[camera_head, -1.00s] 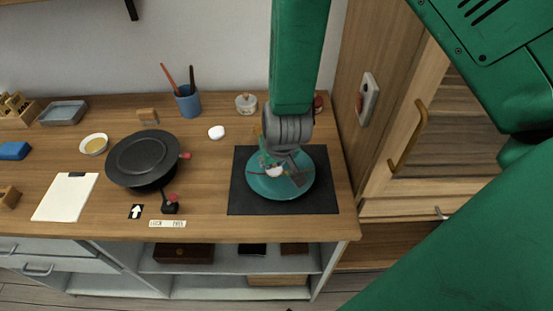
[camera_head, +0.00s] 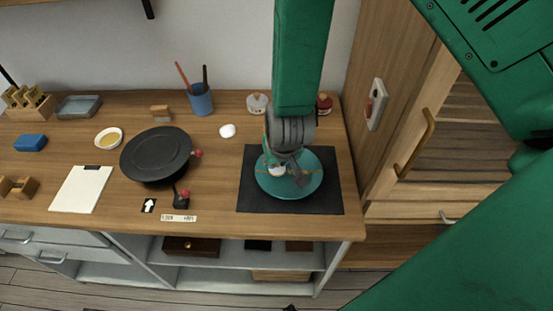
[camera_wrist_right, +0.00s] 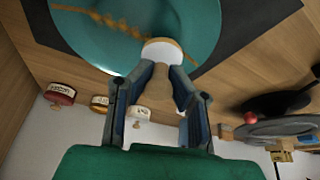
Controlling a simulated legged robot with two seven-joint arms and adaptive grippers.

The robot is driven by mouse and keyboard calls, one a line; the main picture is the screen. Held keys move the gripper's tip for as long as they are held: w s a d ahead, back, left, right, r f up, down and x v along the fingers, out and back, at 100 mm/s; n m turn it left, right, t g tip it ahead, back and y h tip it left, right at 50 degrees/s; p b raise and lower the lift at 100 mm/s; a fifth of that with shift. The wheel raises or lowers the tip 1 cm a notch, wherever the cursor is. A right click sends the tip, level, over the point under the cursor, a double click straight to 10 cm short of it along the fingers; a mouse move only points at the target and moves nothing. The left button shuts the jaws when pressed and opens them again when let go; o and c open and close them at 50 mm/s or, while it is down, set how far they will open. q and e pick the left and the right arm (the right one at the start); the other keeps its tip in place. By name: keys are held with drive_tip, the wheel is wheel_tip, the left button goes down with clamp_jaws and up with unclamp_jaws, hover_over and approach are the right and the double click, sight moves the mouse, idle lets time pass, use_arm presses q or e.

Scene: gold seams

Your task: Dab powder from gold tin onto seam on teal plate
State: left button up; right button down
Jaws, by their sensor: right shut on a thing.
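The teal plate (camera_head: 305,186) lies on a black mat, with a gold seam (camera_wrist_right: 110,20) running across it. My right gripper (camera_head: 285,166) is over the plate and shut on a dabber with a tan handle (camera_wrist_right: 157,88) and a rounded white tip (camera_wrist_right: 163,50). In the wrist view the tip is over the plate, to one side of the seam; I cannot tell whether it touches the plate. A tin with a gold label (camera_wrist_right: 100,103) shows in the wrist view, between a red tin (camera_wrist_right: 60,94) and a white tin (camera_wrist_right: 138,114). My left gripper is not in view.
The black mat (camera_head: 258,204) is near the counter's right end, beside a wooden cabinet (camera_head: 385,150). A black round turntable (camera_head: 157,152), a blue cup with sticks (camera_head: 201,101), a white lump (camera_head: 227,131) and a clipboard (camera_head: 80,190) stand to the left.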

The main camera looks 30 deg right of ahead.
drive_tip(key=shift+w+d+r+p, duration=0.1)
drive_tip(key=shift+r+p, duration=0.5)
wheel_tip(320, 180, up, 4)
drive_tip(key=p, duration=0.3)
drive_tip(key=shift+f, duration=0.25)
drive_tip(key=shift+f, duration=0.1)
